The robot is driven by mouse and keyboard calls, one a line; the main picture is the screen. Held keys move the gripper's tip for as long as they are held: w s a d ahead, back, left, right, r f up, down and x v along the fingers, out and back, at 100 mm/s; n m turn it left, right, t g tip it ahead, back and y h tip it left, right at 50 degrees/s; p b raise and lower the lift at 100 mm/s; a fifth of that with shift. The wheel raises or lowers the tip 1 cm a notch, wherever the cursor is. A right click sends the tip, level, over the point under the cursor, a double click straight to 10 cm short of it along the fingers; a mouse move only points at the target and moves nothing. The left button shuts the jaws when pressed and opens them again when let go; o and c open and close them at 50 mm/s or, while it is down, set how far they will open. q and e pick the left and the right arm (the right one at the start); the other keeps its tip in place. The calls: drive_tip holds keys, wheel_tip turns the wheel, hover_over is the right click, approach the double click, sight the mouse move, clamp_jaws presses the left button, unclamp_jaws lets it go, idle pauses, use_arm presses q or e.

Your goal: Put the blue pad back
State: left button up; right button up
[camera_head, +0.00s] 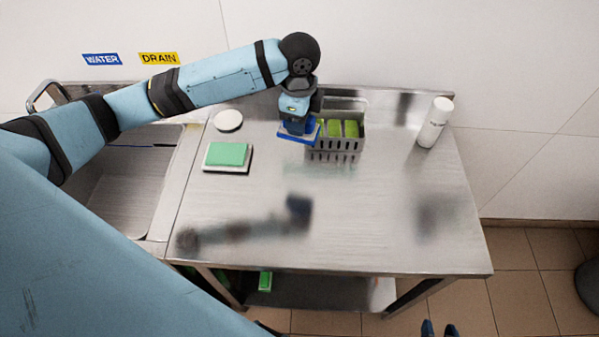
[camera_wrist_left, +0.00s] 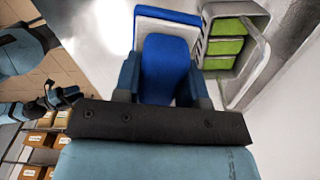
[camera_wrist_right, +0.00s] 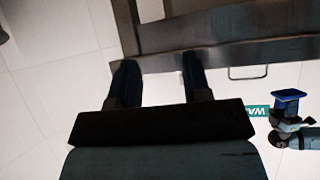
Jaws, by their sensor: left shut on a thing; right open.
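The blue pad (camera_head: 297,137) has a white layer and is held by my left gripper (camera_head: 299,127) at the left end of the grey slotted basket (camera_head: 335,156). In the left wrist view the blue pad (camera_wrist_left: 166,66) sits between both fingers, just left of the basket (camera_wrist_left: 262,50). The head view cannot settle whether the pad touches the basket. Green pads (camera_head: 342,129) stand inside the basket. My right gripper (camera_head: 440,328) is low, in front of the table; in the right wrist view its fingers (camera_wrist_right: 160,82) are apart with nothing between them.
The steel table (camera_head: 370,220) is largely clear in front. A green pad (camera_head: 227,154) on a tray, a round white lid (camera_head: 228,120) and a white bottle (camera_head: 435,122) stand on it. A sink (camera_head: 140,195) is at left. Another green pad (camera_head: 265,281) lies below the table.

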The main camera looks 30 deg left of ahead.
use_arm(q)
drive_tip(key=r+m, duration=0.1)
drive_tip(key=w+r+m+b, duration=0.1)
drive_tip(key=m, duration=0.1)
drive_tip(key=r+m, duration=0.1)
drive_tip(key=m, duration=0.1)
drive_tip(key=shift+w+a+r, duration=0.15)
drive_tip(key=shift+w+a, duration=0.1)
drive_tip(key=shift+w, duration=0.05)
drive_tip(key=shift+r+m, duration=0.15)
drive_tip(key=shift+m, duration=0.25)
drive_tip(key=shift+f, duration=0.2)
wheel_tip(320, 180, down, 15)
drive_tip(key=shift+p, duration=0.35)
drive_tip(key=shift+f, duration=2.1)
use_arm(e)
drive_tip(key=shift+w+a, duration=0.1)
drive_tip(key=shift+a, duration=0.15)
use_arm(q)
drive_tip(key=shift+f, duration=0.1)
drive_tip(key=o, duration=0.9)
use_arm(e)
drive_tip(key=shift+f, duration=0.1)
